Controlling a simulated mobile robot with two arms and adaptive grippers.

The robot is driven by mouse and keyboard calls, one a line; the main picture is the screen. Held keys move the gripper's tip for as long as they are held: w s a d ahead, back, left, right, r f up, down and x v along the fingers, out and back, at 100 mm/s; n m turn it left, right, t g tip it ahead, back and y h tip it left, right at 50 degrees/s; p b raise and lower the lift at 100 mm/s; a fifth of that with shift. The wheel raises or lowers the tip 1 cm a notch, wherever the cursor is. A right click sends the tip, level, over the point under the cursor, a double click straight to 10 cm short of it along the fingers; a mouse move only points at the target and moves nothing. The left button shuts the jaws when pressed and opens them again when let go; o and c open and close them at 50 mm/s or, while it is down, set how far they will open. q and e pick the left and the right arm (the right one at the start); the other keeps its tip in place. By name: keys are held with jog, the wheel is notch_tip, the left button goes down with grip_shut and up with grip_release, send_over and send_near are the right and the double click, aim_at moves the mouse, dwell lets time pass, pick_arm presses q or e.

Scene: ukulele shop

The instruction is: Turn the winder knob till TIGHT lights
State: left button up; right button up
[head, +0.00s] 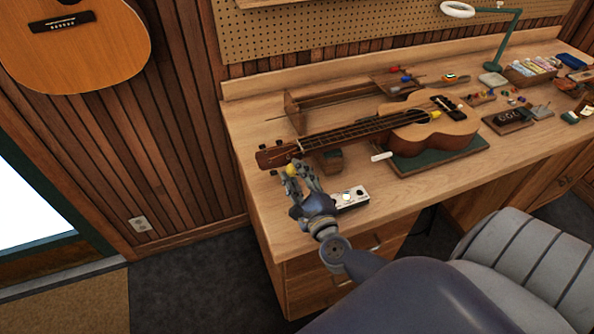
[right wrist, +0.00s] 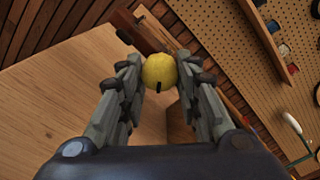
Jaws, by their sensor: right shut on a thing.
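The winder knob is a yellow round knob (right wrist: 160,72) with a short dark mark on its lower face. It sits by the headstock (head: 272,156) of the ukulele (head: 440,131) in the head view, where the knob (head: 291,168) shows small. My right gripper (right wrist: 160,82) has its fingers on both sides of the knob, shut on it. The right gripper also shows in the head view (head: 294,174). A small white box (head: 352,198) with dark round spots lies just right of the gripper; its lettering and any light are too small to read. My left gripper is not in view.
The ukulele lies on a dark green mat (head: 410,166) on the wooden workbench (head: 255,205). A small wooden block (head: 329,161) supports its neck. A white cylinder (head: 382,156) lies near the mat. A grey chair (head: 525,255) stands at the front right.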

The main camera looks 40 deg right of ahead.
jog(key=shift+n, duration=0.3)
jog(key=o, duration=0.8)
jog(key=v, duration=1.2)
